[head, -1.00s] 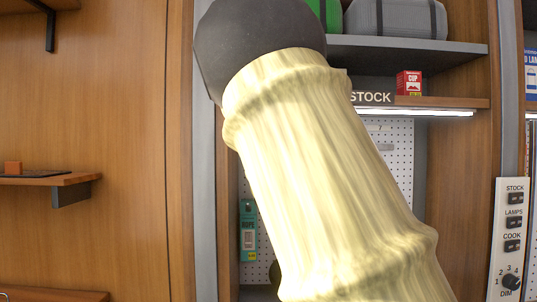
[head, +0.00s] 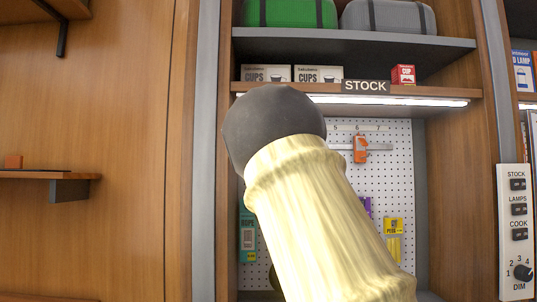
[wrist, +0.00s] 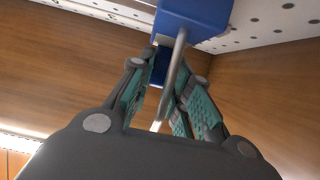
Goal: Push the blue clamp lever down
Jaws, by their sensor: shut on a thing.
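In the wrist view, a blue clamp body (wrist: 190,14) is at the top centre, against a white perforated board. A smaller dark blue piece, the blue clamp lever (wrist: 160,66), hangs below it. My gripper (wrist: 168,78) is up at the clamp, its teal-padded fingers on either side of the lever and closed on it. A thin pale metal bar (wrist: 177,62) runs down from the clamp body between the fingers and partly covers the lever. In the head view my arm hides the gripper and the blue clamp.
In the head view, an orange clamp (head: 360,149) sits on a metal rail on the pegboard (head: 398,190). A STOCK shelf (head: 440,93) with boxes is above. Packets hang below. Wooden walls flank the bay, and a switch panel (head: 515,245) is at right.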

